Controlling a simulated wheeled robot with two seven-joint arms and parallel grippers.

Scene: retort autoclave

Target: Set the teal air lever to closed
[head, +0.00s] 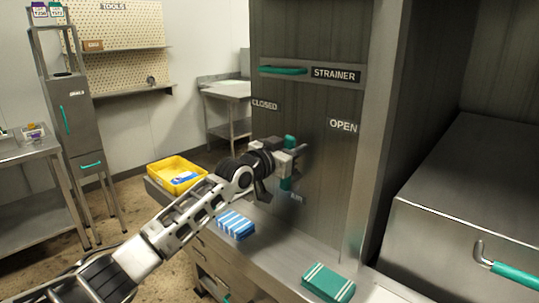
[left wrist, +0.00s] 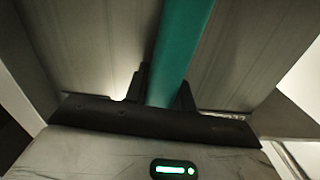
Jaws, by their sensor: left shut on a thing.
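The teal air lever (head: 287,183) is on the grey metal panel, above the AIR label (head: 296,198) and below and between the CLOSED label (head: 265,105) and the OPEN label (head: 343,125). In the head view it stands close to upright, partly hidden by my gripper. My left gripper (head: 290,163) is shut on the lever. In the left wrist view the teal bar (left wrist: 182,50) runs between the two dark fingers (left wrist: 165,92). The lever's pivot is not clear to see. My right gripper is not in view.
A STRAINER drawer (head: 336,75) with a teal handle is above. A steel box (head: 460,215) with a teal-handled lever stands at right.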

